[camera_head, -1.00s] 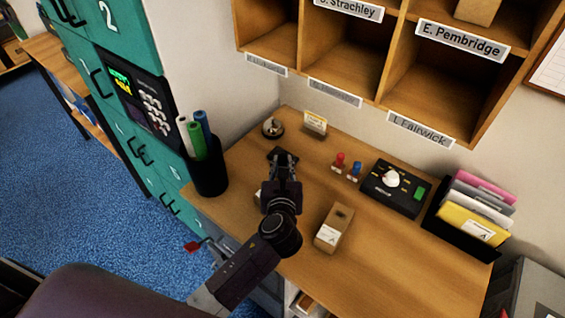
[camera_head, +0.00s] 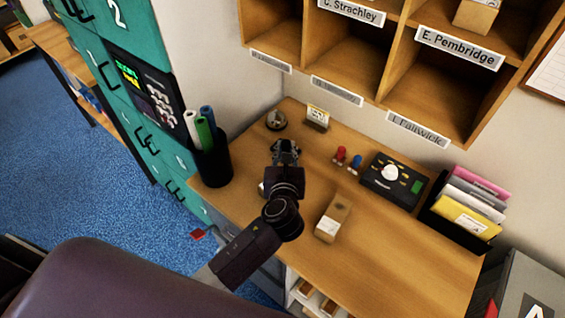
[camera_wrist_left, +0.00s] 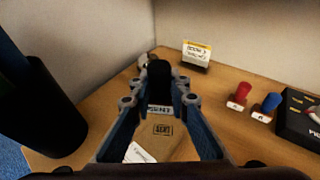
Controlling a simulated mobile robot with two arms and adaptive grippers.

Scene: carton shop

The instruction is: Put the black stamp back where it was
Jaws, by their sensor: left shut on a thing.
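My left gripper (camera_head: 285,150) is over the back left part of the desk and is shut on the black stamp. A brown parcel (camera_wrist_left: 175,148) with a printed mark and a white label shows beneath the fingers. Red and blue stamps (camera_wrist_left: 240,94) stand to the right. In the head view, the red stamp (camera_head: 340,155) and blue stamp (camera_head: 355,163) stand right of my gripper. My right gripper is not in view.
A bell (camera_head: 276,120) and a small card (camera_head: 317,117) stand behind my gripper. Right are another parcel (camera_head: 333,218), a black device (camera_head: 390,183) and a file holder (camera_head: 455,222). The front right desk (camera_head: 400,255) is clear.

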